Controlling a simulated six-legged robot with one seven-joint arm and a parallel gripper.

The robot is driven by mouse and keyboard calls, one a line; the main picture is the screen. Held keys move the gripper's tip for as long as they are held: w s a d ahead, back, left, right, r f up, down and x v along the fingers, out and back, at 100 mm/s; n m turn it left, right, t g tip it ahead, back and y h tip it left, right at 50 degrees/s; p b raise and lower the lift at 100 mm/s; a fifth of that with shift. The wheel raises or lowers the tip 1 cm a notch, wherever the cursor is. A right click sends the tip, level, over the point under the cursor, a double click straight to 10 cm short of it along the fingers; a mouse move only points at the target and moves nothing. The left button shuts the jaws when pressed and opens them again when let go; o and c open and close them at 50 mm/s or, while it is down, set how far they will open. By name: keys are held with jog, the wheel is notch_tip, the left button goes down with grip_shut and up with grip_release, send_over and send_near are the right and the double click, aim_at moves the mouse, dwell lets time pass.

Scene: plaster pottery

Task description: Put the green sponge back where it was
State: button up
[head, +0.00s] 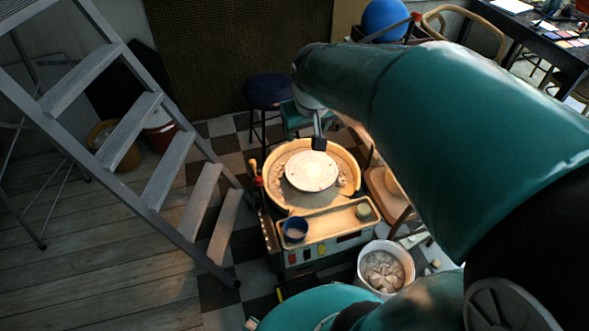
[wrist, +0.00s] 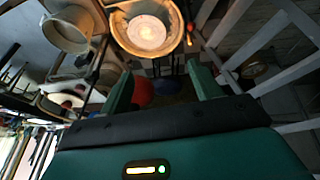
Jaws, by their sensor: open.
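My gripper (head: 318,141) is above the back of the pottery wheel in the head view. In the wrist view my gripper (wrist: 162,88) has its two green fingers wide apart with nothing held between them. A small dull-green lump (head: 363,212), which may be the green sponge, is at the right end of the wheel's front tray (head: 330,219). It is too small to be certain. I cannot make out a sponge in the wrist view.
The wheel basin (head: 347,166) holds a pale round disc (head: 311,171). A blue cup (head: 295,229) stands at the tray's left. A white bucket (head: 386,268) is at front right. A stepladder (head: 160,183) stands left, a dark stool (head: 268,91) behind.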

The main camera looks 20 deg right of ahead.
jog(key=s+a+r, duration=0.2)
jog(key=s+a, duration=0.2)
jog(key=s, duration=0.2)
jog(key=s+a+r+t+y, duration=0.1)
jog(key=s+a+r, duration=0.1)
jog(key=s+a, duration=0.3)
jog(key=s, duration=0.2)
jog(key=shift+s+n, duration=0.3)
jog(key=shift+n, duration=0.1)
